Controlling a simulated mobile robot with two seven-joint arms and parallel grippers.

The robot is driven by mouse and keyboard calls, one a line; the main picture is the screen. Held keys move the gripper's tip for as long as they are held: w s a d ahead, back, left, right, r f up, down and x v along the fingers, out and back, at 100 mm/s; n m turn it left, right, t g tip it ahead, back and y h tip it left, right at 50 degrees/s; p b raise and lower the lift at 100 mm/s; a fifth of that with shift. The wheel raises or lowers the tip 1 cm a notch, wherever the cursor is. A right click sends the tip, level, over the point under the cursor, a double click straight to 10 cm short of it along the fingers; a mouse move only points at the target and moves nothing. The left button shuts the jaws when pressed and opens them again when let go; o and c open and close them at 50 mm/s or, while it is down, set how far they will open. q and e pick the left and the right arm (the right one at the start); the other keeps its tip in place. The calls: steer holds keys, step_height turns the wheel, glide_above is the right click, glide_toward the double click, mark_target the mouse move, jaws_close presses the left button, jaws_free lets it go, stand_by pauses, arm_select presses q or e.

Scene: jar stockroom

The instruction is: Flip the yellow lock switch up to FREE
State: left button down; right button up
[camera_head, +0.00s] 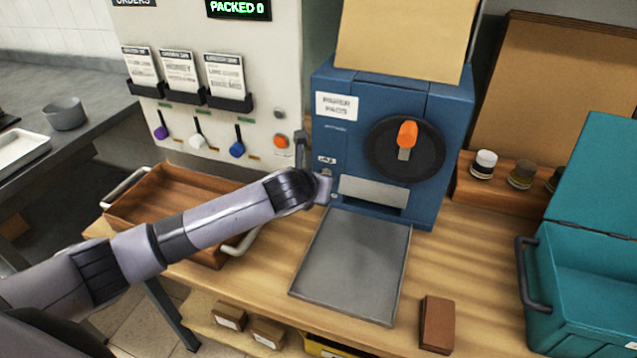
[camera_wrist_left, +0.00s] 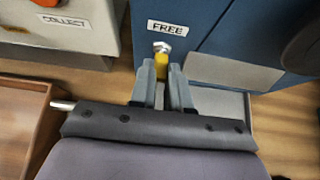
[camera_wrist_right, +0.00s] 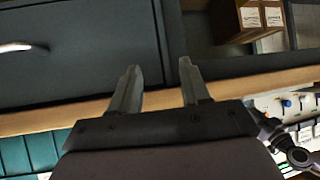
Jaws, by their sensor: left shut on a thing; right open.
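The yellow lock switch (camera_wrist_left: 161,71) is on the front of the blue paper machine (camera_head: 448,125), just below the FREE label (camera_wrist_left: 167,28). A silver collar (camera_wrist_left: 161,47) shows at its upper end. My left gripper (camera_wrist_left: 162,78) is shut on the yellow switch, with a finger on each side. In the head view my left gripper (camera_head: 326,188) is at the machine's lower left and hides the switch. I cannot tell the lever's exact tilt. My right gripper (camera_wrist_right: 159,76) is open and empty in its wrist view, facing a dark drawer front.
The machine has an orange-handled dial (camera_head: 407,135), and a grey tray (camera_head: 350,268) lies before it. A wooden tray (camera_head: 180,205) is at left, a brown block (camera_head: 437,325) at front and a teal box (camera_head: 590,270) at right.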

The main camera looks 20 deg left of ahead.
arm_select(q)
steer(key=shift+w+r+g, duration=0.15)
steer(key=shift+r+g, duration=0.15)
steer(key=shift+g, duration=0.4)
steer(key=shift+w+r+g, duration=0.15)
steer(key=shift+r+g, duration=0.15)
steer(key=shift+g, duration=0.4)
steer(key=c, duration=1.1)
jaws_free()
steer(key=shift+r, duration=0.1)
steer(key=shift+v, duration=3.5)
